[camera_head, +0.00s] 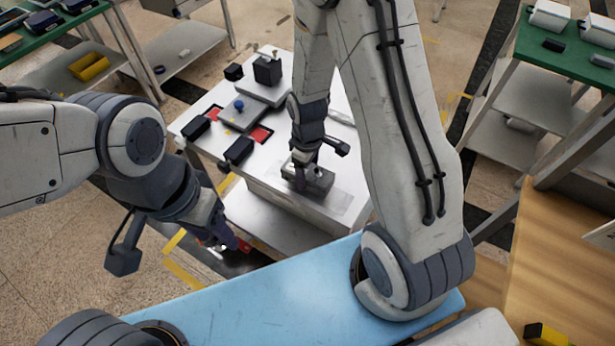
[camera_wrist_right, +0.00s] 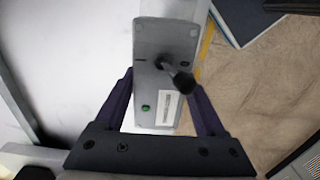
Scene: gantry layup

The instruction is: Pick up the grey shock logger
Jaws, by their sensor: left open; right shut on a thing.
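The grey shock logger (camera_head: 312,184) is a grey box over the near part of the white table in the head view. In the right wrist view the logger (camera_wrist_right: 158,85) shows a black knob, a green button and a pale label. My right gripper (camera_head: 304,162) reaches down over it and is shut on it, one finger (camera_wrist_right: 160,112) on each side. I cannot tell whether the box touches the tabletop. My left gripper (camera_head: 224,242) is open, left of the table's near side and away from the logger; its fingertips are partly hard to see.
The white table (camera_head: 345,105) also carries black blocks (camera_head: 195,127), red patches (camera_head: 262,134), a grey plate with a blue knob (camera_head: 238,104) and a dark box (camera_head: 267,70). A blue surface (camera_head: 270,305) lies in front. Green-topped racks (camera_head: 575,60) stand at both sides.

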